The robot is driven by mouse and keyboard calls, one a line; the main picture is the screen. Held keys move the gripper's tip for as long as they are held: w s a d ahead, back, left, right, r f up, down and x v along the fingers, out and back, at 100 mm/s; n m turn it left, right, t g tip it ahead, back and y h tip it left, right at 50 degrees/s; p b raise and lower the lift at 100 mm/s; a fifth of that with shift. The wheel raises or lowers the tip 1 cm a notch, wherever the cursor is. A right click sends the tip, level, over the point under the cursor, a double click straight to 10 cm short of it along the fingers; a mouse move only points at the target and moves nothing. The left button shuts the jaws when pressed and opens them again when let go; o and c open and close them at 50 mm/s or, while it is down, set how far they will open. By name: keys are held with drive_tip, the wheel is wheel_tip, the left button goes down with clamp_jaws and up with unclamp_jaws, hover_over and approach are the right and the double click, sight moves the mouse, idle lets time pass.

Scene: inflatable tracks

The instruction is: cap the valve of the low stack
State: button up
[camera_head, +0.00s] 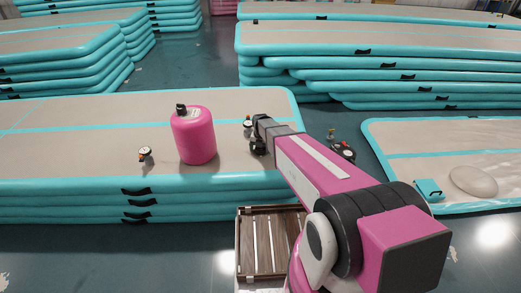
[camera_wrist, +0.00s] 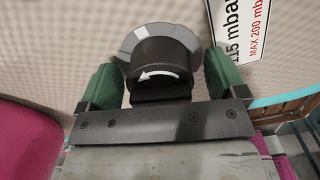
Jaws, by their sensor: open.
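The near stack (camera_head: 60,187) of turquoise-edged inflatable tracks stands in front of me. My gripper (camera_head: 258,135) is low over its right part, partly hidden by my pink arm. In the wrist view, my gripper (camera_wrist: 160,75) is open, with one green pad on each side of a black round cap (camera_wrist: 160,58) with a white curved arrow. A grey segmented valve ring (camera_wrist: 140,38) shows around the cap's far side, against the beige track surface. Gaps between pads and cap are small; I cannot tell whether they touch, or how the cap sits on the valve.
A pink canister (camera_head: 194,136) and a small gauge (camera_head: 145,154) stand on the stack left of my gripper. A pressure label (camera_wrist: 255,28) lies beside the valve. A wooden crate (camera_head: 243,245) stands at the stack's front. A single soft track (camera_head: 450,130) lies at right.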

wheel_tip(320, 180, up, 11)
drive_tip(key=shift+f, duration=0.1)
idle(0.5)
drive_tip(key=s+d+r+m, duration=0.2)
drive_tip(key=s+d+m, duration=0.4)
drive_tip(key=s+m, duration=0.5)
drive_tip(key=s+d+r+m, duration=0.1)
drive_tip(key=s+d+m, duration=0.6)
drive_tip(key=m, duration=1.5)
drive_tip(key=shift+s+r, duration=0.4)
drive_tip(key=shift+s, duration=1.75)
